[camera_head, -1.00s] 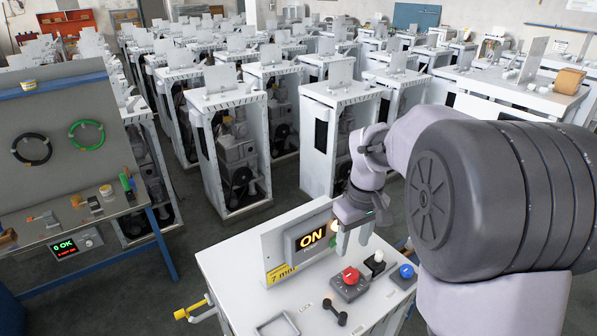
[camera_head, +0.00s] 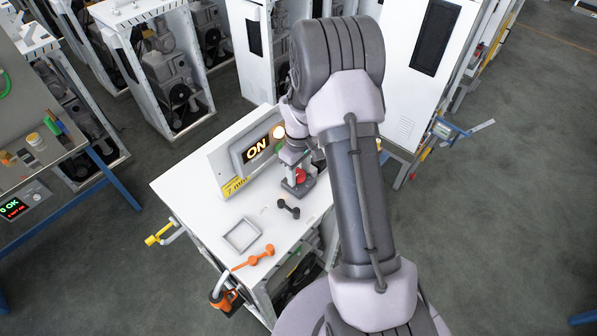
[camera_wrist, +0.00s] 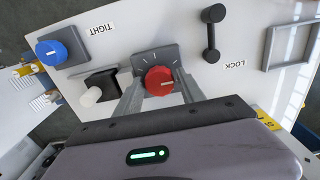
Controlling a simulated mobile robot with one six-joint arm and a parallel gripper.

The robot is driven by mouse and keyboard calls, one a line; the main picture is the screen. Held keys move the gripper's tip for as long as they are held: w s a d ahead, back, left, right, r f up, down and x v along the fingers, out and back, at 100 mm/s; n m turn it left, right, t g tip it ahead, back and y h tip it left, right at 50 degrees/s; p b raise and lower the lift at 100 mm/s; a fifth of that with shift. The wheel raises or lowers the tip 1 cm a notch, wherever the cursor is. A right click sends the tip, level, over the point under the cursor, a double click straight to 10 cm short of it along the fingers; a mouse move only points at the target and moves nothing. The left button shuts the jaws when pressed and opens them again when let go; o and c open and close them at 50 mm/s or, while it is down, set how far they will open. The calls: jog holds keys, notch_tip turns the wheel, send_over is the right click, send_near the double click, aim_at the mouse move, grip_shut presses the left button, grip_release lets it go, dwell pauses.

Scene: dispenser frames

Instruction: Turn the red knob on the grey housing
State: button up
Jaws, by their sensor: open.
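The red knob (camera_head: 300,176) sits on its grey housing (camera_head: 297,189) on the white worktop. In the wrist view the red knob (camera_wrist: 159,80) has a white pointer mark, and the grey housing (camera_wrist: 158,59) has a scale around it. My gripper (camera_wrist: 159,92) is open, with one finger on each side of the knob. Whether the fingers touch the knob I cannot tell. In the head view my gripper (camera_head: 293,170) is just above the housing and partly hidden by my arm.
A blue knob (camera_wrist: 53,51) and a black switch with a white tip (camera_wrist: 93,94) are left of the housing in the wrist view. A black handle (camera_wrist: 211,34) is at right. An empty grey frame (camera_head: 242,235) and an orange tool (camera_head: 254,257) lie in front.

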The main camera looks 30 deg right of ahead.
jog(key=shift+f, duration=0.4)
grip_shut()
jog(key=m+b, duration=0.1)
jog(key=f+m+b, duration=0.1)
jog(key=b, duration=0.1)
jog(key=shift+w+d, duration=0.1)
jog(key=m+b, duration=0.2)
jog(key=shift+r+m+b, duration=0.25)
jog(key=shift+m+b, duration=0.05)
jog(key=shift+b, duration=0.1)
jog(key=shift+r+m, duration=0.25)
jog(key=shift+m, duration=0.05)
grip_release()
